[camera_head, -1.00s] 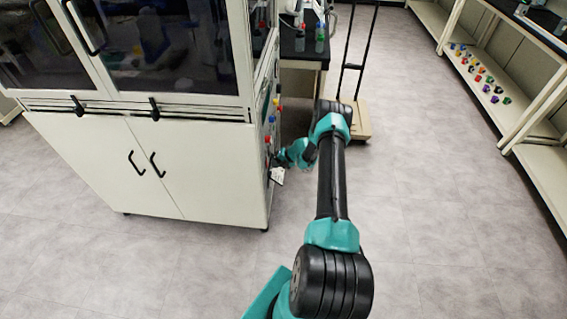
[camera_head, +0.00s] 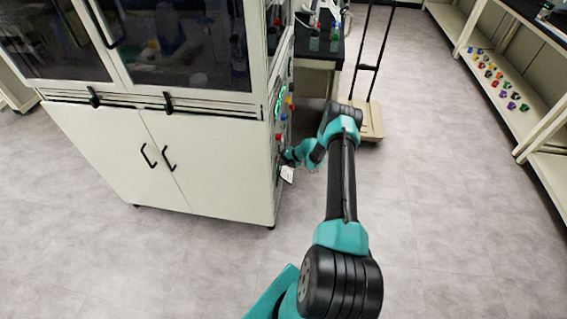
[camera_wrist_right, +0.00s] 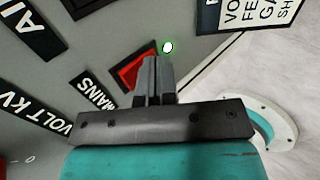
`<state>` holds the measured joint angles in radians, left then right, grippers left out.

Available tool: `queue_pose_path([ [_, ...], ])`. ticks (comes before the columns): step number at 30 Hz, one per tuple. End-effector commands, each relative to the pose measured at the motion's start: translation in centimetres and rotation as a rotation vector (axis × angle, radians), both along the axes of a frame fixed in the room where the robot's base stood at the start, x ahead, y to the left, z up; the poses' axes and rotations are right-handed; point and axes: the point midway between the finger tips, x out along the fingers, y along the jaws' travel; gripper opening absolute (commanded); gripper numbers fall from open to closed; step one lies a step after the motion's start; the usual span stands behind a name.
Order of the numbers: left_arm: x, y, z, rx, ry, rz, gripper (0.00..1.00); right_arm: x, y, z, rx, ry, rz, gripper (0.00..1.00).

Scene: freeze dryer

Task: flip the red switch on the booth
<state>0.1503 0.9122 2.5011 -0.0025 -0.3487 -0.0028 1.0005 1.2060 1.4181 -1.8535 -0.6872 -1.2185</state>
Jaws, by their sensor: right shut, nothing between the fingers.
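The booth (camera_head: 205,160) is a cream cabinet with dark glass upper doors, at the left in the head view. Its control panel is on the right side face. In the right wrist view the red switch (camera_wrist_right: 133,73) sits in a dark frame, near a MAINS label. My right gripper (camera_wrist_right: 154,60) is shut and empty, with its fingertips at the switch and hiding part of it. I cannot tell if they touch. In the head view my right gripper (camera_head: 282,158) is small and close against the panel. My left gripper is not in view.
A small lit lamp (camera_wrist_right: 168,47) glows beside the fingertips. Several coloured knobs line the panel. A cart (camera_head: 366,121) with a tall black handle and a dark-topped bench (camera_head: 319,52) stand behind my arm. Shelving (camera_head: 498,88) is at the right, with clear floor between.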

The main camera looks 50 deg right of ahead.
Motion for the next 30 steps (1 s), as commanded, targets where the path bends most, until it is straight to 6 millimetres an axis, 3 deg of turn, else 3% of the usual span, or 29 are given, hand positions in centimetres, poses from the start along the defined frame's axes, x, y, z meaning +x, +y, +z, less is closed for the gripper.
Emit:
queue_pose_path([
  [13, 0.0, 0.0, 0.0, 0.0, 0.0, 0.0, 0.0, 0.0, 0.0, 1.5, -0.001, 0.0, -0.001, 0.0],
  [30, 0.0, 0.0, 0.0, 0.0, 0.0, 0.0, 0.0, -0.9, -0.5, 1.4, 0.0, 0.0, 0.001, 0.0],
])
